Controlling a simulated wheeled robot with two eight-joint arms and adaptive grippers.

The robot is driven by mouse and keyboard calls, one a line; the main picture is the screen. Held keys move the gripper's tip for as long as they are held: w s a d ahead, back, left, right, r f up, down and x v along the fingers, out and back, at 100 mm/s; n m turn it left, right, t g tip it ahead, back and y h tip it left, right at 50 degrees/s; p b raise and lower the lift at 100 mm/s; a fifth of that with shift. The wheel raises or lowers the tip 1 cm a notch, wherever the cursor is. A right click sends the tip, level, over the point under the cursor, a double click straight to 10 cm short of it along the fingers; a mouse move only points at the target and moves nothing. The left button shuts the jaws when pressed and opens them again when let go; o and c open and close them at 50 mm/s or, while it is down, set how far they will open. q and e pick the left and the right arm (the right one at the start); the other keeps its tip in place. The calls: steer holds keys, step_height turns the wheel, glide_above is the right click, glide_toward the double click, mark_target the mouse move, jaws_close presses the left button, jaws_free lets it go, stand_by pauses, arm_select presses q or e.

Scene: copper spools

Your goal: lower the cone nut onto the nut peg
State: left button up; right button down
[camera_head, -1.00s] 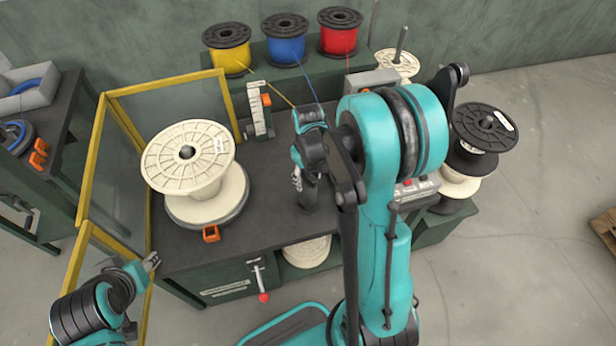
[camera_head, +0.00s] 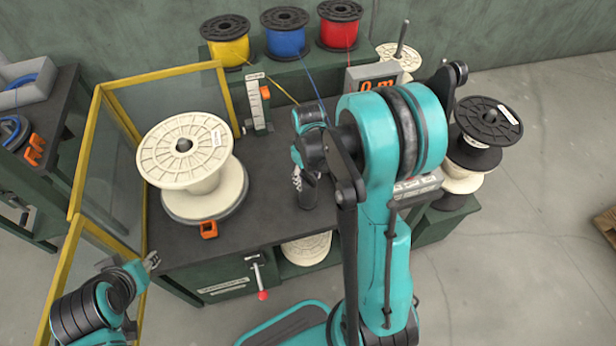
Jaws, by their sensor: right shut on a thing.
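My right gripper (camera_head: 297,180) is low over the middle of the dark bench top, partly hidden by its own wrist. It is shut on a dark part, which I take to be the cone nut (camera_head: 308,193); its lower end is close to the bench. The nut peg cannot be made out under the gripper and nut. A large cream spool (camera_head: 183,152) stands upright on a round base left of the gripper, with a dark centre on top. My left gripper (camera_head: 152,261) is at lower left, in front of the bench and empty; its jaws are too small to judge.
Yellow (camera_head: 227,50), blue (camera_head: 286,42) and red (camera_head: 339,36) wire spools stand on the rear shelf. A display (camera_head: 378,84) shows orange digits behind my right arm. Black and cream spools (camera_head: 474,157) are stacked at right. Yellow-framed guard panels (camera_head: 88,185) flank the left side.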

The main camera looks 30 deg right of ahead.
steer(key=c, duration=0.6)
jaws_free()
steer(key=shift+f, duration=0.1)
step_height(320, 180, up, 12)
steer(key=shift+r, duration=0.1)
stand_by(0.4)
steer(key=s+a+r+t, duration=0.1)
steer(key=s+a+t, duration=0.1)
steer(key=s+a, duration=0.1)
steer(key=s+a+r+m+t, duration=0.1)
steer(key=s+a+t, duration=0.1)
steer(key=s+a, duration=0.2)
steer(key=s+a+r+t, duration=0.1)
steer(key=s+a+t, duration=0.2)
steer(key=s, duration=0.1)
steer(key=shift+a+r+m, duration=0.3)
steer(key=shift+r+m, duration=0.05)
steer(key=shift+m, duration=0.05)
